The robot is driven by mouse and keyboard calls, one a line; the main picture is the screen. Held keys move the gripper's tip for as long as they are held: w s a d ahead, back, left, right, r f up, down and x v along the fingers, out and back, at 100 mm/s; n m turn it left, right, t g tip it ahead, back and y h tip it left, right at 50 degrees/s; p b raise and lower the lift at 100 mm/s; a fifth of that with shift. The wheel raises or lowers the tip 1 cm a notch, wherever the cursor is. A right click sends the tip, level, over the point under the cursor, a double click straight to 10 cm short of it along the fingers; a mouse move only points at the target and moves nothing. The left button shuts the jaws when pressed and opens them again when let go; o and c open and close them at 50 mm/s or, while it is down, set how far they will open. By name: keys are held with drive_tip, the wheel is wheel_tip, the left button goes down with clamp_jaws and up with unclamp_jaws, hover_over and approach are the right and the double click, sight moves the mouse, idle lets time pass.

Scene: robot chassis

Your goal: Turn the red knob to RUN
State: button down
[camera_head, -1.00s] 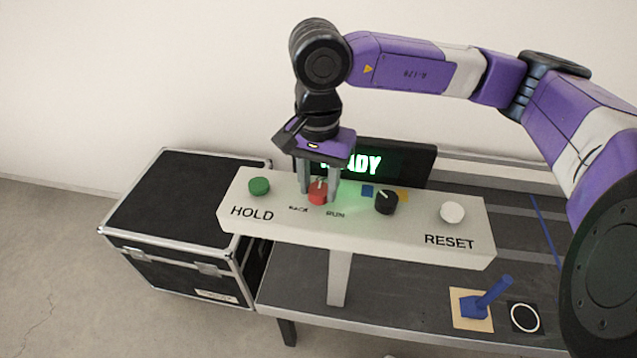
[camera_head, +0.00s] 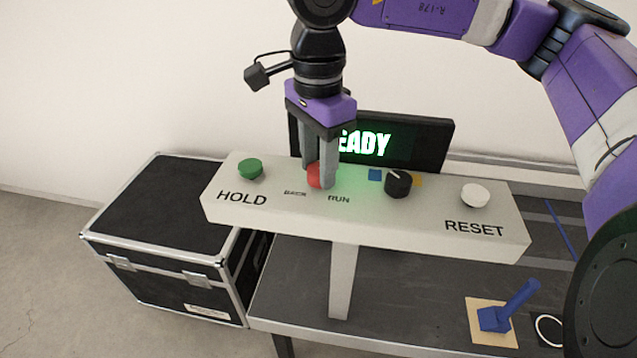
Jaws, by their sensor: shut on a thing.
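The red knob (camera_head: 314,177) sits on the white panel (camera_head: 270,212), between the green HOLD button (camera_head: 250,168) and the black knob (camera_head: 398,184). Below it are two labels, a blurred one at left and RUN (camera_head: 339,199) at right. My gripper (camera_head: 319,178) points down and is shut on the red knob. One finger covers the knob's right part, so its pointer is hidden and I cannot tell its setting.
A white RESET button (camera_head: 475,195) is at the panel's right. A dark screen (camera_head: 425,145) behind shows green letters, partly hidden by my gripper. A blue lever (camera_head: 505,310) stands on the table at lower right. A black case (camera_head: 160,230) is at left.

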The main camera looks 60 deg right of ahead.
sight(318, 169)
drive_tip(key=m+b, duration=0.3)
drive_tip(key=shift+f, duration=0.2)
drive_tip(key=shift+r+m+b, duration=0.15)
drive_tip(key=shift+m+b, duration=0.7)
drive_tip(key=shift+m, duration=0.05)
drive_tip(key=shift+r, duration=0.1)
drive_tip(key=c, duration=0.9)
unclamp_jaws()
wheel_tip(318, 169, up, 8)
drive_tip(key=shift+f, duration=0.1)
